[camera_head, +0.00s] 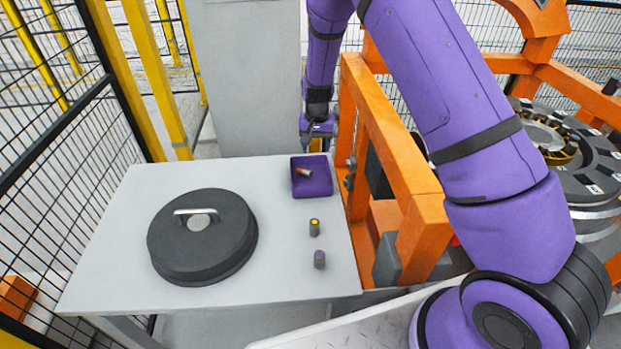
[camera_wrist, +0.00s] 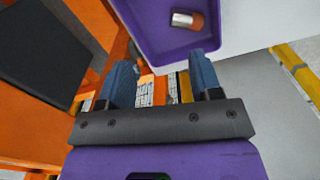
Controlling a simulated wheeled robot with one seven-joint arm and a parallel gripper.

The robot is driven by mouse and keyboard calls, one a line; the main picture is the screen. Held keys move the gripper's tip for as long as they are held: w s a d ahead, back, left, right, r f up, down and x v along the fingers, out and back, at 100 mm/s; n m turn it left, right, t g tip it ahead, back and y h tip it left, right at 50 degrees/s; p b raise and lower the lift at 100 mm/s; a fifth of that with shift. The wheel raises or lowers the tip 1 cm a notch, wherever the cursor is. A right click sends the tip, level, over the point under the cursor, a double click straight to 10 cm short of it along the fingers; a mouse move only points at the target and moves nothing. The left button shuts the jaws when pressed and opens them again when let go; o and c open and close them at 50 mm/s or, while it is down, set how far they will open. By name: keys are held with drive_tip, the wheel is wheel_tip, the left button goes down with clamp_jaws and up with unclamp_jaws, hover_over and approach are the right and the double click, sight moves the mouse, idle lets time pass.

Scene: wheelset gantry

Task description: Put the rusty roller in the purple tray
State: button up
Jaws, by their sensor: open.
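The purple tray (camera_head: 324,188) sits on the grey table at its far right corner, and its rim and floor also show in the wrist view (camera_wrist: 158,38). The rusty roller (camera_head: 304,172) lies on its side inside the tray. In the wrist view the roller (camera_wrist: 188,21) shows a pale metal end and a brown, rusty end. My gripper (camera_wrist: 162,77) is open, with nothing between its two blue fingers. It is just past the far edge of the tray and apart from the roller.
A large dark round cover (camera_head: 202,240) with a handle lies to the left. An orange frame (camera_head: 392,150) borders the table's right side.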

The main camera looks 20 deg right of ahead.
wheel_tip(320, 180, up, 9)
drive_tip(key=shift+f, duration=0.15)
idle(0.4)
drive_tip(key=s+d+r+n+t+y, duration=0.1)
drive_tip(key=s+d+r, duration=0.1)
drive_tip(key=s+r, duration=0.75)
drive_tip(key=s+d+r+n+t, duration=0.1)
drive_tip(key=s+d+r, duration=0.1)
drive_tip(key=s+r, duration=0.75)
drive_tip(key=s+d+r+n+t, duration=0.1)
drive_tip(key=s+r, duration=0.1)
drive_tip(key=s, duration=0.5)
drive_tip(key=s+d+r+t, duration=0.1)
drive_tip(key=s+r, duration=0.2)
drive_tip(key=s, duration=0.4)
drive_tip(key=s+d+r+n+t+h, duration=0.1)
drive_tip(key=s+r, duration=0.2)
drive_tip(key=s, duration=0.4)
drive_tip(key=shift+r+n, duration=0.25)
drive_tip(key=shift+n, duration=0.05)
